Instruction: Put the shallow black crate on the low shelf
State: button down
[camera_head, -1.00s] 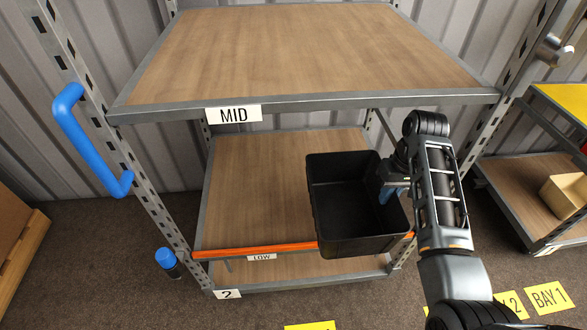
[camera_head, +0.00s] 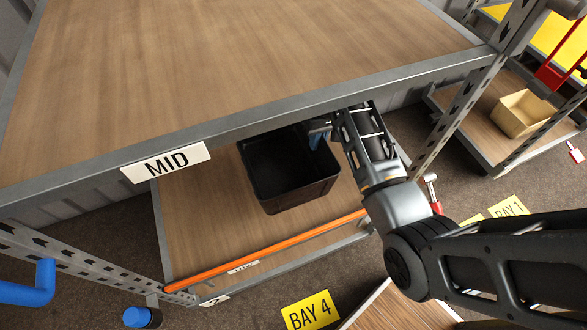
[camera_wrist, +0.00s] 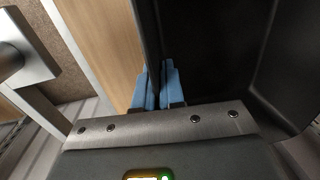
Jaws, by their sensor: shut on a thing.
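The shallow black crate (camera_head: 300,193) is empty and sits within the low level of the shelf unit, partly under the mid board in the head view. My gripper (camera_head: 318,135) is shut on the crate's right wall. In the wrist view its blue fingers (camera_wrist: 158,88) pinch the crate's wall (camera_wrist: 215,50). The low shelf (camera_head: 185,225) is a wooden board with an orange bar (camera_head: 265,251) along its front. I cannot tell whether the crate's bottom touches the board. The crate's back edge is hidden by the mid board.
The mid shelf (camera_head: 235,65), with a MID label, lies close above the crate and my forearm. A metal upright (camera_head: 465,105) stands to the right. A tan bin (camera_head: 522,113) sits on the neighbouring rack. The low board is bare left of the crate.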

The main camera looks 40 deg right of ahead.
aim_at(303, 175)
jog(key=a+f, duration=0.1)
jog(key=a, duration=0.1)
jog(key=s+a+f, duration=0.1)
jog(key=a, duration=0.1)
jog(key=a+f, duration=0.2)
jog(key=shift+s+a, duration=0.2)
jog(key=shift+s, duration=0.2)
jog(key=shift+f+b, duration=0.7)
jog(key=shift+f, duration=1.3)
jog(key=c, duration=1.2)
grip_release()
jog(key=shift+f, duration=0.15)
jog(key=shift+c, duration=0.2)
notch_tip(303, 175, up, 12)
jog(key=d+p, duration=0.1)
jog(key=p, duration=0.1)
jog(key=shift+s, duration=0.25)
